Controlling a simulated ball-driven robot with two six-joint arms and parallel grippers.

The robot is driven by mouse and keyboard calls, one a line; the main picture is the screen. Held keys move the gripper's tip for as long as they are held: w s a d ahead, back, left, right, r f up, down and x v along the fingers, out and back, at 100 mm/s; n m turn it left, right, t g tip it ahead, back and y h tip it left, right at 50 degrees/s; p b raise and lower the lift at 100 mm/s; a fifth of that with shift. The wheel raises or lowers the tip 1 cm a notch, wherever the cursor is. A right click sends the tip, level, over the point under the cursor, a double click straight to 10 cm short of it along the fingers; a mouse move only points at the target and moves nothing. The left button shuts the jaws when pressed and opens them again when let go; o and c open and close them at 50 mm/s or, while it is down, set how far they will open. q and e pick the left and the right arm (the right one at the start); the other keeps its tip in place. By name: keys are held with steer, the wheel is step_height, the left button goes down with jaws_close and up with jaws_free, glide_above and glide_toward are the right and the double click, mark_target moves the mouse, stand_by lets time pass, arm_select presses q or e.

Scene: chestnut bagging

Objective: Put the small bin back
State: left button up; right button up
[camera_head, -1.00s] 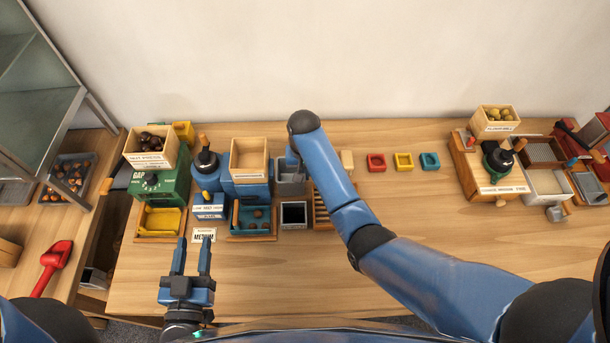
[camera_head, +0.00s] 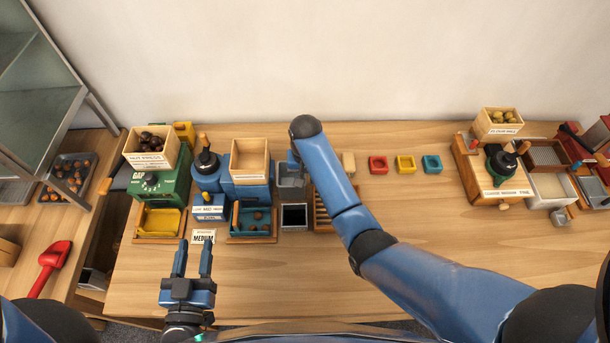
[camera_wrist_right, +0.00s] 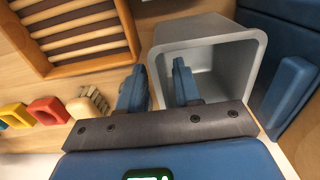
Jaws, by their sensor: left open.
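The small bin (camera_head: 291,176), a grey open-topped box, stands among the machines left of centre, partly hidden by my right arm. In the right wrist view the bin (camera_wrist_right: 212,50) is close up and its inside looks empty. My right gripper (camera_wrist_right: 160,85) has one finger outside the bin's near wall and one inside it. The fingers are close together with the wall between them. In the head view my right gripper's tips are hidden behind my arm. My left gripper (camera_head: 192,262) is open and empty over the table's front left.
A dark square tray (camera_head: 294,216) lies in front of the bin. A blue machine (camera_head: 211,178) stands left of it and a slatted wooden rack (camera_head: 322,208) right of it. The front middle table is clear.

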steer(key=shift+r, duration=0.2)
step_height(320, 180, up, 8)
steer(key=shift+f+b, duration=0.25)
steer(key=shift+b, duration=0.5)
step_height(320, 180, up, 3)
steer(key=p, duration=0.2)
steer(key=shift+r+p, duration=0.1)
steer(key=shift+p, duration=0.25)
steer(key=shift+r+p, duration=0.65)
steer(key=shift+f, duration=0.1)
